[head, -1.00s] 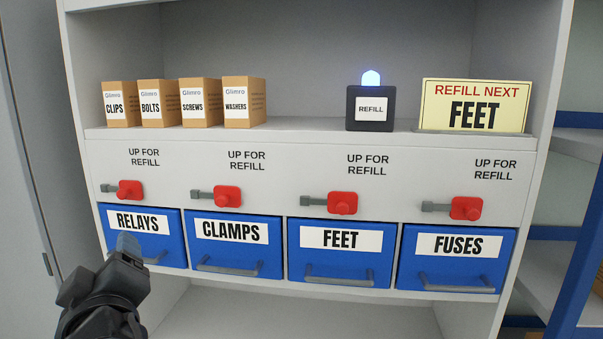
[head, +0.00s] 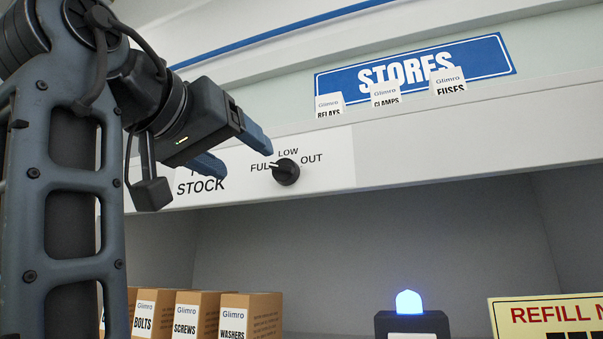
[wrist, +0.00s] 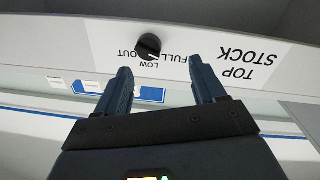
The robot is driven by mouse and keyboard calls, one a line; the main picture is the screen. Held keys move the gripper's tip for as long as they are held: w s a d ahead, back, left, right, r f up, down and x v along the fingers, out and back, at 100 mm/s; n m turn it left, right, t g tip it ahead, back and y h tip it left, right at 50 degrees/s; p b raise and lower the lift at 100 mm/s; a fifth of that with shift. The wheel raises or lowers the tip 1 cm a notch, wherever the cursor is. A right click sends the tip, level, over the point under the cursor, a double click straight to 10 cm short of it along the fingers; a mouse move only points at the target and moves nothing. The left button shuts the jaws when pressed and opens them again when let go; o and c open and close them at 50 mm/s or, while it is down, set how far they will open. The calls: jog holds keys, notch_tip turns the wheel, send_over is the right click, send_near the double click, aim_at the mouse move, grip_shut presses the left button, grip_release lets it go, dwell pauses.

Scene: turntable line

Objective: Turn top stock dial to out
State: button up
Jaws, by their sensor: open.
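The top stock dial (head: 287,173) is a round black knob on the white front panel under the STORES sign. FULL, LOW and OUT are printed around it, left to right. Its white pointer line is turned left, towards FULL. My gripper (head: 239,158) is open and empty, up and left of the dial, with its blue fingers pointing towards the panel; it appears apart from the knob. In the wrist view, which shows the lettering upside down, the dial (wrist: 148,46) lies beyond the fingertips (wrist: 160,66), nearer the left finger. My gripper hides part of the TOP STOCK label in the head view.
Small cards for relays, clamps and fuses (head: 448,82) stand on the ledge above, before the STORES sign (head: 490,58). Below are cartons (head: 250,315), a lit blue lamp (head: 409,303) and a yellow refill sign (head: 545,315). The panel right of the dial is clear.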

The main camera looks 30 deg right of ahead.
aim_at(278, 166)
jog(key=shift+m, duration=0.3)
jog(key=w+d, duration=0.1)
jog(key=d, duration=0.1)
jog(key=w+d+r+p, duration=0.1)
jog(key=d, duration=0.2)
jog(key=d+p, duration=0.1)
jog(key=d, duration=0.1)
jog(key=shift+w+d+r, duration=0.25)
jog(key=shift+w+d, duration=0.05)
jog(key=shift+w, duration=0.1)
jog(key=c, duration=1)
